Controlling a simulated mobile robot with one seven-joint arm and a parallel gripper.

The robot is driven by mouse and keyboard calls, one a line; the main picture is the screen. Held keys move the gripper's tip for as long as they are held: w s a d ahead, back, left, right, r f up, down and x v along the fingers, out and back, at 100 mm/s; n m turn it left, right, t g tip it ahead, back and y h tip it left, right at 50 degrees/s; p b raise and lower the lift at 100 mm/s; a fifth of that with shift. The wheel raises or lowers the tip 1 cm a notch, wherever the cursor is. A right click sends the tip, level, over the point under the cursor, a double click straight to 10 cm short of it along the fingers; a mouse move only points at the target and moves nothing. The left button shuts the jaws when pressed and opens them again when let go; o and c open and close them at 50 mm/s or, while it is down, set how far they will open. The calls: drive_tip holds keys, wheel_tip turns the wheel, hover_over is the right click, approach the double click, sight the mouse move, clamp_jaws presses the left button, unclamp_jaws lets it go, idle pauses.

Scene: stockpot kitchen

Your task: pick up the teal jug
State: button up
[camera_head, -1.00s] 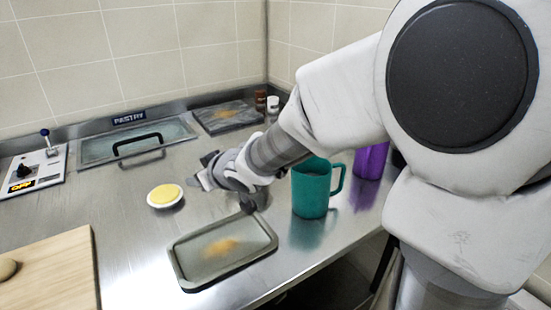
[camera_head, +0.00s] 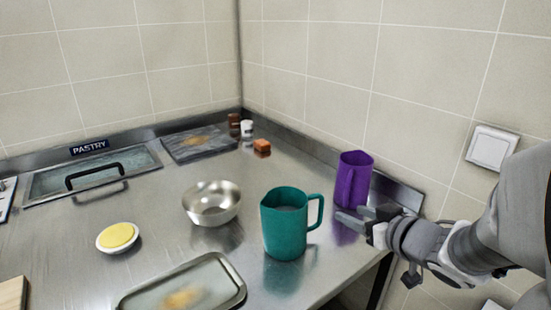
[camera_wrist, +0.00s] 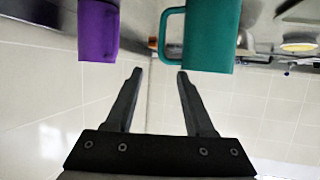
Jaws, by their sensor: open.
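The teal jug (camera_head: 285,228) stands upright on the steel counter, its handle on the right side. My gripper (camera_head: 352,218) is open and empty, to the right of the jug and apart from it, in front of the purple jug (camera_head: 353,180). In the wrist view, which looks upside down, my open fingers (camera_wrist: 159,75) point toward the gap between the teal jug (camera_wrist: 210,35) and the purple jug (camera_wrist: 98,30). The teal jug's handle is on the side facing that gap.
A steel bowl (camera_head: 211,203) stands behind and left of the teal jug. A shallow tray (camera_head: 215,285) lies in front of it. A yellow-topped white dish (camera_head: 118,238) is at left. Small jars (camera_head: 246,128) and an orange block (camera_head: 262,147) stand near the back corner. A wall switch (camera_head: 491,147) is at right.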

sight(323, 203)
drive_tip(key=p+x, duration=0.4)
drive_tip(key=x, duration=0.7)
drive_tip(key=shift+f+p, duration=0.15)
drive_tip(key=shift+p, duration=0.15)
drive_tip(key=shift+b+x, duration=0.65)
drive_tip(key=shift+x, duration=2.45)
clamp_jaws()
